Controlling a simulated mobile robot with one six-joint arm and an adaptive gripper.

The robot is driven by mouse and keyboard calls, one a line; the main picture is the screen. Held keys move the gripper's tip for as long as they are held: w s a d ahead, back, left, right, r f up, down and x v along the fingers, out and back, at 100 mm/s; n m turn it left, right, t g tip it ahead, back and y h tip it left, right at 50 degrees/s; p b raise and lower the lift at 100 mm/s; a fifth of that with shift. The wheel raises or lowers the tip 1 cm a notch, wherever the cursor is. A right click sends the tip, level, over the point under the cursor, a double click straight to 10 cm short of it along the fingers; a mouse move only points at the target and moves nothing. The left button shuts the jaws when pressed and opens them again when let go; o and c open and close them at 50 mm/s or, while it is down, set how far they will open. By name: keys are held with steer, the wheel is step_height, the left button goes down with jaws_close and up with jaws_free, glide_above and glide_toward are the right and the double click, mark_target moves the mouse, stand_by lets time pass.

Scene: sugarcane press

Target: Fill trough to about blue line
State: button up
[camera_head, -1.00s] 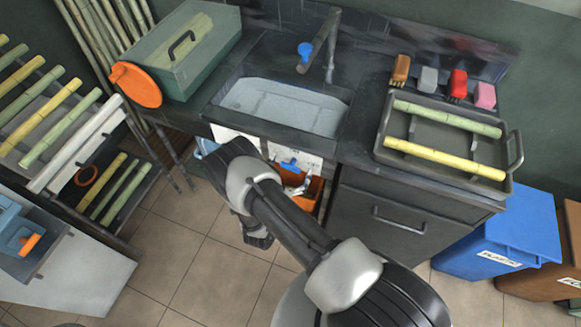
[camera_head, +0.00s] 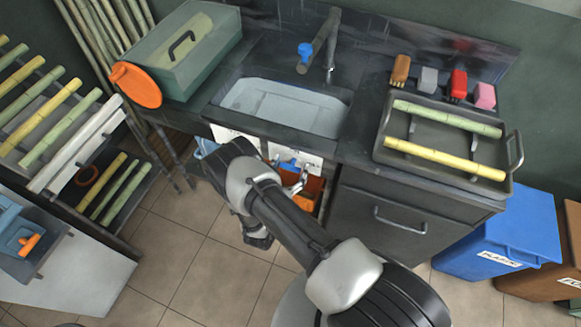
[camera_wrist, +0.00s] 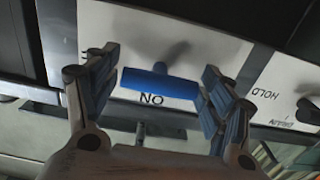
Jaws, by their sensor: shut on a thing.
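The trough (camera_head: 230,93) is a basin set in the dark counter, with a pale bluish surface inside. I cannot make out a blue line in it. Above it stands a faucet (camera_head: 330,60) with a blue knob (camera_head: 305,50). Under the counter front is a white panel (camera_head: 230,135). In the wrist view, a blue bar handle (camera_wrist: 160,83) sits on this panel beside upside-down lettering and the word HOLD. In the head view my arm hides most of the gripper.
An orange bin (camera_head: 312,190) stands under the counter. A tray (camera_head: 425,128) with cane pieces and several small colored blocks are on the right. A green box (camera_head: 190,60) and orange disc (camera_head: 136,85) are on the left. Blue (camera_head: 500,240) and brown bins stand right.

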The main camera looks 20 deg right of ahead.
steer(key=o, duration=1.1)
steer(key=v, duration=1.2)
